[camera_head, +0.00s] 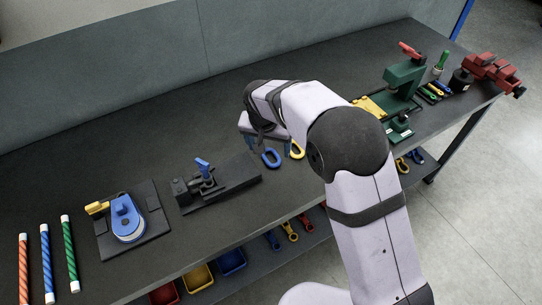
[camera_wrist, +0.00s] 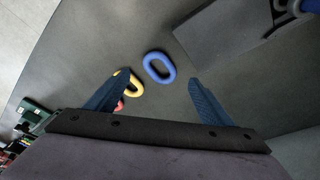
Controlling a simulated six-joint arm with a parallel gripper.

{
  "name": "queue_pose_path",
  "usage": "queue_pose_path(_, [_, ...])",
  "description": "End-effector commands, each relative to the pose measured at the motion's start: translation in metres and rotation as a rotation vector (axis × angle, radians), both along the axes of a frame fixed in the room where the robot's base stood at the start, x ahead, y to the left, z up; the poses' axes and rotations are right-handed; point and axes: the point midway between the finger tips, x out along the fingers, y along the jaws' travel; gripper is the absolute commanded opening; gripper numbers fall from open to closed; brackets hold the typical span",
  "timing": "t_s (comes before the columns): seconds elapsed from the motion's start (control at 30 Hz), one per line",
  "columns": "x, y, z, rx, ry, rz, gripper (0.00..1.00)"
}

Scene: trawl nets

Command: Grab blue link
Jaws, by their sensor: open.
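The blue link (camera_head: 271,158) is an oval ring lying flat on the dark workbench, near the middle of the head view. In the wrist view the blue link (camera_wrist: 159,68) lies a little beyond the fingertips and between their lines. My gripper (camera_wrist: 158,78) is open and empty, with its two blue fingers spread apart. In the head view my gripper (camera_head: 264,146) is above the bench just behind the blue link, partly hidden by my wrist. A yellow link (camera_head: 297,150) lies to the right of the blue one; in the wrist view the left finger partly covers it.
A red piece (camera_wrist: 119,105) shows beside the left finger. A dark fixture with a blue handle (camera_head: 203,168) stands left of the links. A green press (camera_head: 403,80) and a red vise (camera_head: 492,70) stand at the right.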

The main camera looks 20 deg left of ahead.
Motion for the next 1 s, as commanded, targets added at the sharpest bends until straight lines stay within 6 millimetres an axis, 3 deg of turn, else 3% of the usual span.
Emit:
queue_pose_path(0.27, [0.002,-0.001,-0.007,-0.002,0.002,-0.001,0.75])
queue_pose_path(0.7, [0.014,0.0,-0.048,0.0,0.0,0.0,0.75])
queue_pose_path(1.0, [0.014,0.0,-0.051,0.001,-0.001,0.0,0.75])
